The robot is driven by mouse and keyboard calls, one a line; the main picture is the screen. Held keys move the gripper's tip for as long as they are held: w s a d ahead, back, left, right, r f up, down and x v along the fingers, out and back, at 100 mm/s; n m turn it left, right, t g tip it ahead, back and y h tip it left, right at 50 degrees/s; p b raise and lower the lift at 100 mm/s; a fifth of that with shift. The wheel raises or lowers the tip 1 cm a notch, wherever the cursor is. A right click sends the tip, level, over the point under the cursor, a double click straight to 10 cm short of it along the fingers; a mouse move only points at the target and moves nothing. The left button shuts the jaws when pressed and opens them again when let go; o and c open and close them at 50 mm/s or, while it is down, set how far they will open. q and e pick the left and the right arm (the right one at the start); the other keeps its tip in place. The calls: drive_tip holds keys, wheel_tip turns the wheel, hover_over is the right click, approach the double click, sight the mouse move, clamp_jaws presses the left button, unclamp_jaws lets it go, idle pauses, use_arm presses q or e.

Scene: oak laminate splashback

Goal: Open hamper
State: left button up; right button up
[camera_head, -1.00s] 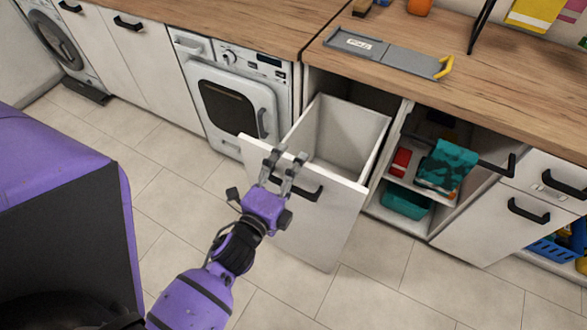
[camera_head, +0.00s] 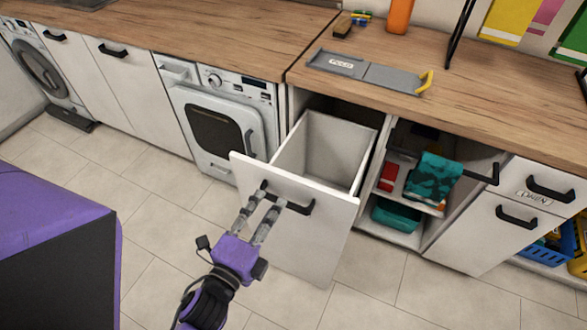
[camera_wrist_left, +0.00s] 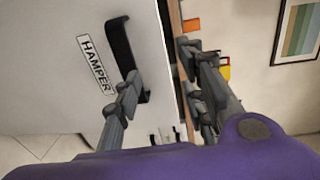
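The hamper is a white pull-out drawer (camera_head: 325,235) standing well out from the cabinet, its box open at the top and looking empty. Its black handle (camera_head: 300,207) is on the front near the top edge. In the left wrist view the front carries a HAMPER label (camera_wrist_left: 95,65) beside the black handle (camera_wrist_left: 122,50). My left gripper (camera_head: 272,195) is at the handle, its fingers spread apart. In the wrist view one finger overlaps the handle's end; I cannot tell whether it touches. Nothing is held. My right gripper is out of view.
A white washing machine (camera_head: 218,120) is left of the drawer. Open shelves with a teal cloth (camera_head: 433,178) and teal box (camera_head: 397,215) are to the right. The wooden worktop (camera_head: 490,110) runs above. The tiled floor (camera_head: 140,210) in front is clear.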

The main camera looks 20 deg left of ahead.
use_arm(q)
drive_tip(key=shift+s+f, duration=0.15)
drive_tip(key=shift+s, duration=1.2)
